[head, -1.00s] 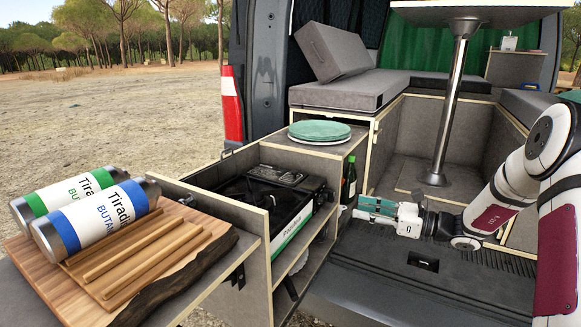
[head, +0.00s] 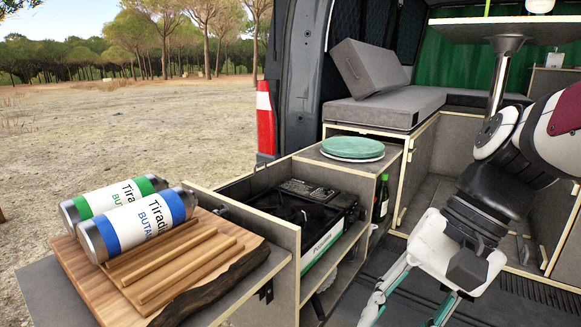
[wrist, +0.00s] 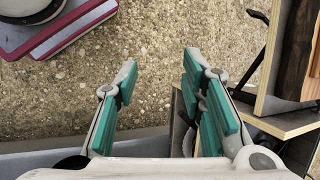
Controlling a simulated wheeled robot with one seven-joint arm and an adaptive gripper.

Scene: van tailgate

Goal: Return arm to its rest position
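My gripper (head: 408,297) hangs at the lower right of the head view, fingers pointing down, in front of the van's open rear. Its fingertips are cut off by the bottom edge there. In the wrist view my gripper (wrist: 158,85) shows its two teal-padded fingers spread wide apart. Nothing is between them, only gravel ground below. My white, black and maroon arm comes in from the right edge of the head view.
A pull-out drawer unit (head: 285,232) holds a camping stove (head: 295,207). A table leg (head: 500,80) stands behind.

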